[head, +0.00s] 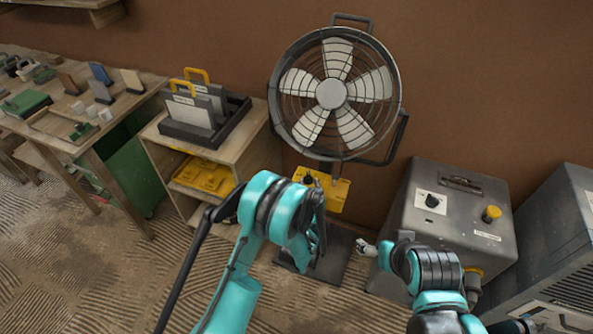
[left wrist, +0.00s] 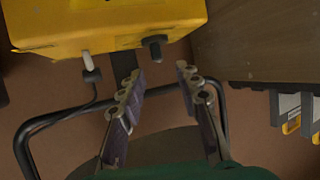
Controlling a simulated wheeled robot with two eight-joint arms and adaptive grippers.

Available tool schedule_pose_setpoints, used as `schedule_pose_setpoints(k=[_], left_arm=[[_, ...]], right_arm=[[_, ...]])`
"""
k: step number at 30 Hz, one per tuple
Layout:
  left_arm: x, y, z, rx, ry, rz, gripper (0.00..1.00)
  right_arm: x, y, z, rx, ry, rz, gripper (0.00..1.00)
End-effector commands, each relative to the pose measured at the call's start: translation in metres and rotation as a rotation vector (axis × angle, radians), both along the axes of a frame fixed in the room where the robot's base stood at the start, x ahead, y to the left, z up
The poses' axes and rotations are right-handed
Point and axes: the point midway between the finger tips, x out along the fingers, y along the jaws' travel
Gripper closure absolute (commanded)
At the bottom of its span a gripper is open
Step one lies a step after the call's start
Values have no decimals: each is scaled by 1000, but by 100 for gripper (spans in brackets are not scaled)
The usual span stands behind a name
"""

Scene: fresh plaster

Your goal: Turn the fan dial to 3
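The fan (head: 331,94) stands against the brown wall, with a yellow control box (head: 332,192) below its head. In the left wrist view, the yellow box (left wrist: 110,22) fills the top, with a dark knob (left wrist: 155,46), apparently the dial, and a pale peg (left wrist: 88,62) on it. My left gripper (head: 316,196) is in front of the box and partly covers it in the head view. In the wrist view its fingers (left wrist: 160,78) are apart and empty, with the knob just beyond the tips. No dial numbers are legible. My right gripper (head: 368,247) shows only in part, away from the fan.
A grey metal cabinet (head: 452,220) with a black knob and a yellow button stands right of the fan. A wooden shelf unit (head: 245,150) stands left, holding a dark tray with upright binders. A workbench (head: 115,125) with small items is farther left.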

Motion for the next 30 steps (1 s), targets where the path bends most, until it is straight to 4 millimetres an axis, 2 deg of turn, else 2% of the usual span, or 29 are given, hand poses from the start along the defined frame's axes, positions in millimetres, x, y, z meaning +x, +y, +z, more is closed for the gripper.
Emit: schedule_pose_setpoints(k=[5,12,16,27,29,30], left_arm=[[11,-2,-9,-2,-11,-14,66],[48,2,-26,-2,-10,-12,66],[62,3,-31,-1,-10,-12,66],[70,3,-32,-1,-9,-12,66],[69,3,-32,-1,-9,-12,80],[69,3,-32,-1,-9,-12,90]], right_arm=[[0,0,-2,0,0,0,20],[0,0,-15,0,0,0,20],[0,0,-19,0,0,0,20],[0,0,-20,0,0,0,20],[0,0,-20,0,0,0,20],[0,0,-20,0,0,0,20]])
